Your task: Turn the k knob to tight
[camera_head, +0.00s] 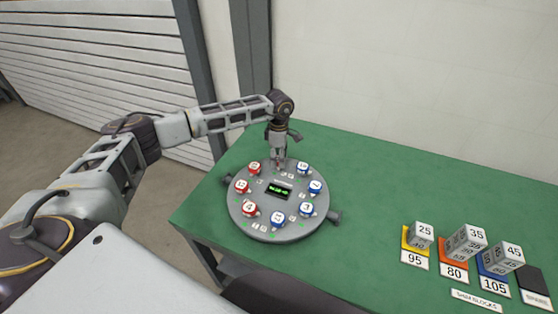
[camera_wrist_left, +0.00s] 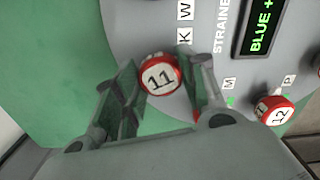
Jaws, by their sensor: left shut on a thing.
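The round grey knob panel (camera_head: 240,220) sits on the green table. The red-rimmed knob marked 11 (camera_wrist_left: 161,75) is in the left wrist view, with small K and W labels (camera_wrist_left: 184,24) near it. My left gripper (camera_head: 278,163) points down at the panel's far edge. In the left wrist view its fingers (camera_wrist_left: 163,92) stand on either side of knob 11 and are shut on it. In the head view the gripper hides this knob. The display (camera_head: 279,189) glows green; in the wrist view its visible text reads "BLUE +" (camera_wrist_left: 262,28). My right gripper is not in view.
Red knobs (camera_head: 241,186) and blue knobs (camera_head: 316,187) ring the panel. Knob 12 (camera_wrist_left: 277,111) is close to the gripper's right finger. Numbered blocks (camera_head: 466,242) stand on coloured mats at the right. The table (camera_head: 380,190) between is clear.

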